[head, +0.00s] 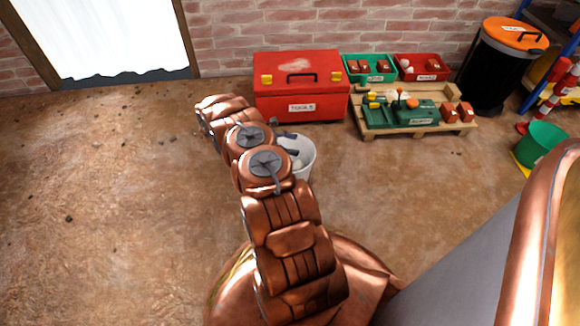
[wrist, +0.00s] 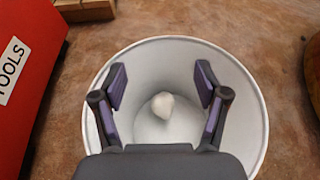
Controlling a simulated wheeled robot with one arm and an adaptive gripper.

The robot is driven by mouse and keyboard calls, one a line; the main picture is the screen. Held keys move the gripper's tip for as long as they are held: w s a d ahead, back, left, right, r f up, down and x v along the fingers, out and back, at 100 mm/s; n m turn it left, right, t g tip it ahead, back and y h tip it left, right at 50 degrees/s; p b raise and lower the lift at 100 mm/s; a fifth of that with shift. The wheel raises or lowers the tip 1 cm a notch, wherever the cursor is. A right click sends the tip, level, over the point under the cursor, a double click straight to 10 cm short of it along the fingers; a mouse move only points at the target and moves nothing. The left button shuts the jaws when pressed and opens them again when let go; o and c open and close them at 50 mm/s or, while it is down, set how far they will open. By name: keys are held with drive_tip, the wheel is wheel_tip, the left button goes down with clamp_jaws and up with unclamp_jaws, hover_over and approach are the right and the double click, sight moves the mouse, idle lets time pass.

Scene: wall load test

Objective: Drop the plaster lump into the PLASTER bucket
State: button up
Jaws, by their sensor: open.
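A white bucket (wrist: 256,105) fills most of the wrist view, seen from above. In the head view the bucket (head: 307,160) stands on the floor, partly hidden behind my arm. A pale, rounded plaster lump (wrist: 165,105) shows inside the bucket near its bottom; I cannot tell if it touches the bottom. My gripper (wrist: 162,83) is over the bucket's mouth, its fingers spread wide on either side of the lump and apart from it. In the head view my gripper (head: 289,143) is mostly hidden by my arm. No label on the bucket is visible.
A red TOOLS box (head: 300,88) stands just behind the bucket. A pallet (head: 415,128) with a green case and red blocks is to its right. Green (head: 369,68) and red (head: 421,67) bins line the wall. A black bin (head: 490,75) stands farther right. Floor at left is open.

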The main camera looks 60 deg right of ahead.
drive_tip(key=v, duration=1)
drive_tip(key=shift+w+r, duration=0.15)
drive_tip(key=shift+w, duration=0.05)
drive_tip(key=shift+a, duration=0.15)
